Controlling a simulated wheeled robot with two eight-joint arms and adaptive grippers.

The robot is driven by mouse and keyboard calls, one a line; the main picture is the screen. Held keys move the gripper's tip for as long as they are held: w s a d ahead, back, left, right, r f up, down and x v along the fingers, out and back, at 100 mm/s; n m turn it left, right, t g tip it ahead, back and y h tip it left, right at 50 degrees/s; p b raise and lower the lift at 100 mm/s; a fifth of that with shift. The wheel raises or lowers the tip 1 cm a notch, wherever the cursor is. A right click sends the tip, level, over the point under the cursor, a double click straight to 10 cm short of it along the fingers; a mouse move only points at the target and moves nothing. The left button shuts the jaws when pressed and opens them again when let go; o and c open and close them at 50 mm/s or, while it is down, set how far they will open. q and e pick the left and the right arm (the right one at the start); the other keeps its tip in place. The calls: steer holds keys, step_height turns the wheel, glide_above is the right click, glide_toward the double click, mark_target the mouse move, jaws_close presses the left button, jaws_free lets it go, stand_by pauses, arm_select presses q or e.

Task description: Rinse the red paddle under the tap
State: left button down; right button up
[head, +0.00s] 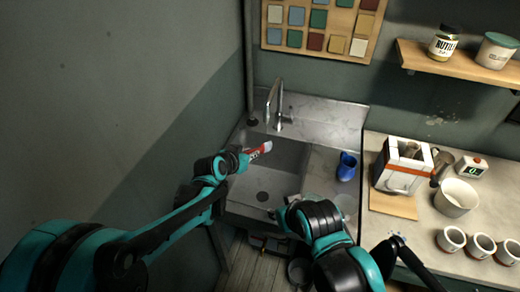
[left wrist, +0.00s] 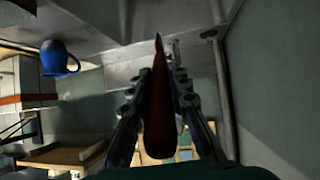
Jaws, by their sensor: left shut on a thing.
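The red paddle (head: 261,149) shows red with a pale end, over the sink basin (head: 285,158). My left gripper (head: 247,156) is shut on it. In the left wrist view the paddle (left wrist: 159,105) runs lengthwise between the fingers (left wrist: 158,90), its narrow end pointing away. The metal tap (head: 276,103) stands at the back of the sink, behind the paddle and apart from it. I see no water stream. My right gripper (head: 284,214) is near the sink's front edge, and its jaws are too unclear to read.
A blue mug (head: 347,167) stands on the drainboard right of the basin; it also shows in the left wrist view (left wrist: 58,58). A white machine (head: 402,166), a bowl (head: 456,197) and cups (head: 480,246) occupy the right counter. A wall and pipe (head: 249,60) border the left.

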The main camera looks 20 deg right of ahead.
arm_select(q)
steer(key=shift+w+a, duration=0.2)
steer(key=shift+a, duration=0.15)
steer(key=shift+s+d, duration=0.1)
steer(key=shift+d, duration=0.1)
steer(key=shift+s+d, duration=0.2)
steer(key=shift+d, duration=0.15)
steer(key=shift+a, duration=0.15)
steer(key=shift+w+a, duration=0.3)
steer(key=shift+a, duration=0.1)
steer(key=shift+s, duration=0.1)
steer(key=s+a, duration=0.3)
steer(key=s, duration=0.4)
steer(key=shift+a, duration=0.4)
steer(key=shift+r, duration=0.1)
stand_by(1.2)
